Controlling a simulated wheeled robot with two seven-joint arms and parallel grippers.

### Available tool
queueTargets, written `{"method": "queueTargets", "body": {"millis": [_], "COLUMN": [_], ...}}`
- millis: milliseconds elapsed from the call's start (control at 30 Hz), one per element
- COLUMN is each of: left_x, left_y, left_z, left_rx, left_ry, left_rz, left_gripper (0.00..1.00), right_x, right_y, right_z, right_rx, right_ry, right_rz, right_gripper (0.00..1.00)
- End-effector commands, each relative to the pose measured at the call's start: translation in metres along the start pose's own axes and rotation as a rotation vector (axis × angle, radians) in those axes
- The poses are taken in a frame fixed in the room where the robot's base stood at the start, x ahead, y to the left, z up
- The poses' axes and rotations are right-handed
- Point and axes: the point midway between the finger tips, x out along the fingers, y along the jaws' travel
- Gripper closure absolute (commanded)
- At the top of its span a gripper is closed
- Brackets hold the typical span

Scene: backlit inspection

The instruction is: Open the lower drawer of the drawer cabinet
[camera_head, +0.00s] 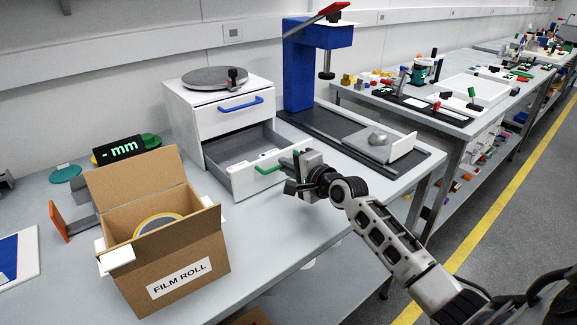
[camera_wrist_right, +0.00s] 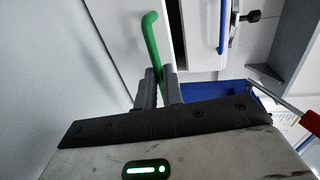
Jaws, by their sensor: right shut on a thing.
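The white drawer cabinet (camera_head: 183,122) stands on the table near the wall. Its upper drawer, with a blue handle (camera_head: 241,104), is closed. Its lower drawer (camera_head: 240,183) is pulled out and its grey inside shows. The green handle (camera_head: 268,169) is on the front of the lower drawer. My right gripper (camera_head: 290,170) is at this handle. In the right wrist view, the fingers of my right gripper (camera_wrist_right: 159,88) are shut on the green handle (camera_wrist_right: 152,38), and the blue handle (camera_wrist_right: 223,25) shows to the right. My left gripper is not in view.
An open cardboard box labelled FILM ROLL (camera_head: 184,272) stands in front of the cabinet, to the left. A blue press stand (camera_head: 300,75) is right of the cabinet. A round grey turntable (camera_head: 214,77) sits on top. The table before the drawer is clear.

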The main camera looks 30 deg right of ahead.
Motion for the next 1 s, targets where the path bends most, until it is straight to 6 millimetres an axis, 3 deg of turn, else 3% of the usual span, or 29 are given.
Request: {"method": "queueTargets", "body": {"millis": [33,133,433,567,1000], "left_x": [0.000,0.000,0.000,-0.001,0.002], "left_y": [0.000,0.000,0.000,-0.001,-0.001], "left_z": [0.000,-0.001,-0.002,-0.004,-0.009], "left_rx": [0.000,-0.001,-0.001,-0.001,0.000], "left_ry": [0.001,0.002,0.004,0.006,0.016], "left_rz": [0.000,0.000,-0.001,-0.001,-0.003], "left_gripper": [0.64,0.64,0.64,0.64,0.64], "right_x": [0.000,0.000,-0.001,-0.011,-0.110], "right_y": [0.000,0.000,0.000,0.001,0.002], "right_z": [0.001,0.001,0.000,0.000,0.001], "right_rx": [0.001,0.001,0.000,0.001,-0.003], "right_ry": [-0.002,-0.002,-0.001,-0.001,-0.001], "right_rz": [0.000,0.000,0.001,0.002,0.004], "right_gripper": [1.00,0.69,0.69,0.69,0.69]}}
